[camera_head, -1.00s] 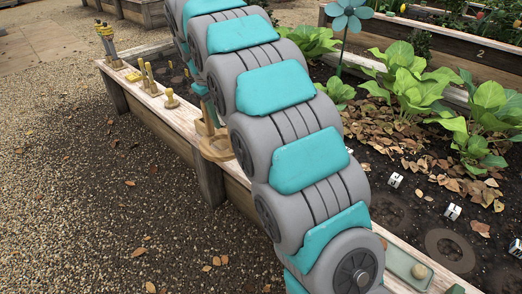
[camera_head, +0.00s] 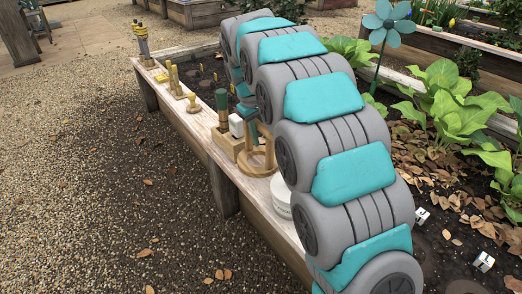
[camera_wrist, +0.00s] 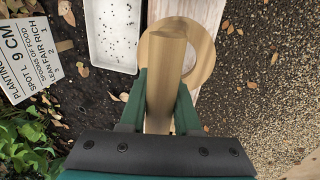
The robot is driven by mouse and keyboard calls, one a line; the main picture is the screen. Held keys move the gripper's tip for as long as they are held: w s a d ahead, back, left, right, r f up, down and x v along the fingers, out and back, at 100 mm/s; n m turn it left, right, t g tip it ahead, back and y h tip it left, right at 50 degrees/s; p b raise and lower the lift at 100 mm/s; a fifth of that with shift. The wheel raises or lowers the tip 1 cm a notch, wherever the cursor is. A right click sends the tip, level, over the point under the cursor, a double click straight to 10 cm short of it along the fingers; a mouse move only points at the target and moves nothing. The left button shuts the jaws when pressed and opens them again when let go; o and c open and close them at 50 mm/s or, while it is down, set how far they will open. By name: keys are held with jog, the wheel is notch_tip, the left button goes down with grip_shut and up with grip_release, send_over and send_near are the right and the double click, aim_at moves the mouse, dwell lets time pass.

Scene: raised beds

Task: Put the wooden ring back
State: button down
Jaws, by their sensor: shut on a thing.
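My gripper (camera_wrist: 162,95) has its two green fingers shut on the upright handle of the wooden ring (camera_wrist: 204,52). The handle runs up the middle of the wrist view and hides part of the ring's opening. In the head view the wooden ring (camera_head: 258,170) is at the bed's plank edge, with its upright handle part rising into the gripper. My gripper (camera_head: 252,136) shows only in part there, since my arm covers much of it. I cannot tell whether the ring touches the plank.
A white tub (camera_head: 283,196) is close in front. Small wooden pegs (camera_head: 195,104) stand farther along the plank (camera_head: 205,132). The wrist view shows a white tray (camera_wrist: 112,50) and a planting sign (camera_wrist: 28,60).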

aim_at(261, 147)
jog(key=shift+f, duration=2.2)
jog(key=c, duration=0.6)
grip_release()
jog(key=shift+f, duration=0.15)
